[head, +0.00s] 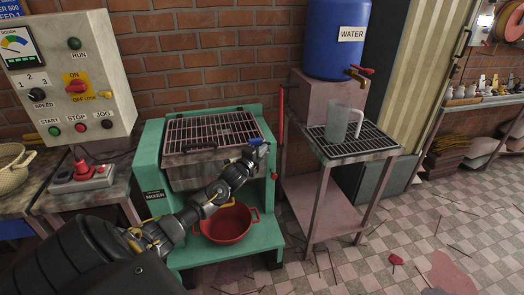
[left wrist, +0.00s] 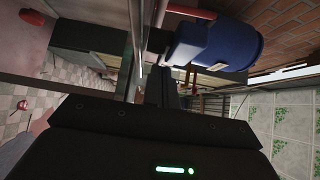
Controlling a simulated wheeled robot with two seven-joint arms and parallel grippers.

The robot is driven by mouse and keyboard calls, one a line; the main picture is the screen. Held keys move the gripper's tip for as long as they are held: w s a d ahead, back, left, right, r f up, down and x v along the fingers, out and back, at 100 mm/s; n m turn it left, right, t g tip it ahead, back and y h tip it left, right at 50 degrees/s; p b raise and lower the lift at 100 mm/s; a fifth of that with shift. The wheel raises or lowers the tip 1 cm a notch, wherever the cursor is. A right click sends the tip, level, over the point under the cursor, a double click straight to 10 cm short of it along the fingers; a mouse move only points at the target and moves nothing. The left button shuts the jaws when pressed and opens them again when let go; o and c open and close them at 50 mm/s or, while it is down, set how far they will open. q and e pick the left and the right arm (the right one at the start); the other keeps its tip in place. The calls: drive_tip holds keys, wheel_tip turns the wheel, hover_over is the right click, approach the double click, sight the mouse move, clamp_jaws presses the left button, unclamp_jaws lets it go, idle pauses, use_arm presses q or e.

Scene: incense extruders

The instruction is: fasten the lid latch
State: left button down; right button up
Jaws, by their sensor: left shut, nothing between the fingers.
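The green mixer (head: 152,160) stands against the brick wall in the head view. Its barred metal lid (head: 205,127) lies down over the grey trough. A small dark fitting (head: 203,147) sits at the lid's front edge; I cannot tell whether it is the latch. My left gripper (head: 260,144) is at the lid's front right corner, shut and empty, with a bit of blue at its tip. Contact with the lid or latch cannot be told. In the left wrist view the dark gripper body fills the bottom and the narrow fingers (left wrist: 138,70) point up. My right gripper is out of view.
A red lever (head: 281,115) stands upright right of the mixer. A red pot (head: 227,224) sits on the mixer's lower shelf. The blue water barrel (head: 335,35) and a clear jug (head: 338,122) on a rack are to the right. A control panel (head: 70,75) hangs left.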

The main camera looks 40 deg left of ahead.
use_arm(q)
drive_tip(key=shift+w+d+n+y, duration=0.1)
drive_tip(key=shift+n+y, duration=0.2)
drive_tip(key=shift+y, duration=0.1)
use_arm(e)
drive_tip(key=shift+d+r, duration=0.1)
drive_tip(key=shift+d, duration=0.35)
use_arm(q)
drive_tip(key=shift+w, duration=0.1)
